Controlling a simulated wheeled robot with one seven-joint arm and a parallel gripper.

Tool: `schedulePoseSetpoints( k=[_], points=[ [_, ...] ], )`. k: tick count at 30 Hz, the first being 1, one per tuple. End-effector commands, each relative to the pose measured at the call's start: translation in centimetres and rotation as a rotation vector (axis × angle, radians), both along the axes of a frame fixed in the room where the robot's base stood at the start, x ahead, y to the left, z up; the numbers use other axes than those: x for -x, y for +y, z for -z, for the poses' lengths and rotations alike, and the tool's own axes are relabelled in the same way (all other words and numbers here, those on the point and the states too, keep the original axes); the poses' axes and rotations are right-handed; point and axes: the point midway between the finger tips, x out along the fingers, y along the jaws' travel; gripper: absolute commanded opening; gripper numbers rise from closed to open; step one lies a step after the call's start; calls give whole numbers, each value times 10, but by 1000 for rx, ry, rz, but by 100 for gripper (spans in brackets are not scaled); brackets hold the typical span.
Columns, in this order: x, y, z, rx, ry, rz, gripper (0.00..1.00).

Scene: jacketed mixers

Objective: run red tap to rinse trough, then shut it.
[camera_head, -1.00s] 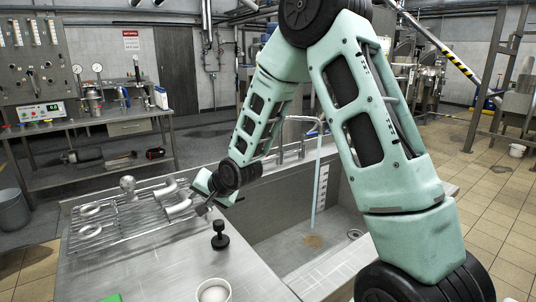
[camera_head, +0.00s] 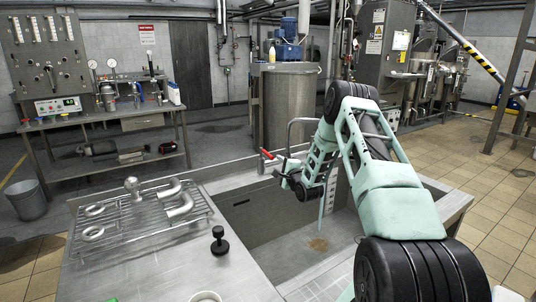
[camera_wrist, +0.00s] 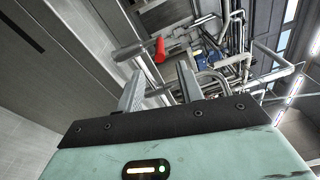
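The red tap lever (camera_head: 267,154) is at the back edge of the steel trough (camera_head: 255,216), beside a curved grey spout (camera_head: 291,130). A pale blue stream (camera_head: 321,212), which looks like running water, drops into the trough, partly hidden by my arm. A brown stain (camera_head: 318,244) lies on the trough floor. My gripper (camera_head: 281,172) is just below and right of the lever. In the wrist view, the red lever (camera_wrist: 160,49) is beyond the fingertips and between them. My gripper (camera_wrist: 158,84) is open and empty, its fingers apart; I see no contact with the lever.
A wire rack (camera_head: 140,222) with pipe fittings stands on the steel counter left of the trough. A large steel drum (camera_head: 286,105) stands behind the trough. My arm spans the trough's right side.

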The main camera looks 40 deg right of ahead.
Motion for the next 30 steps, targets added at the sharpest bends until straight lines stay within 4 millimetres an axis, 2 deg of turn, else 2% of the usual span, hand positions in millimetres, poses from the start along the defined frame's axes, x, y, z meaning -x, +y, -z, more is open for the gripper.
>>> schedulePoseSetpoints(
  k=[3,9,15,21,30],
  points=[
    [-23,-7,-2,1,0,-1,37],
    [-57,-19,-1,1,0,-2,37],
    [-84,-29,0,1,1,-1,37],
    [-99,-35,0,0,1,0,37],
    [-104,-37,0,-1,2,0,37]
  ],
)
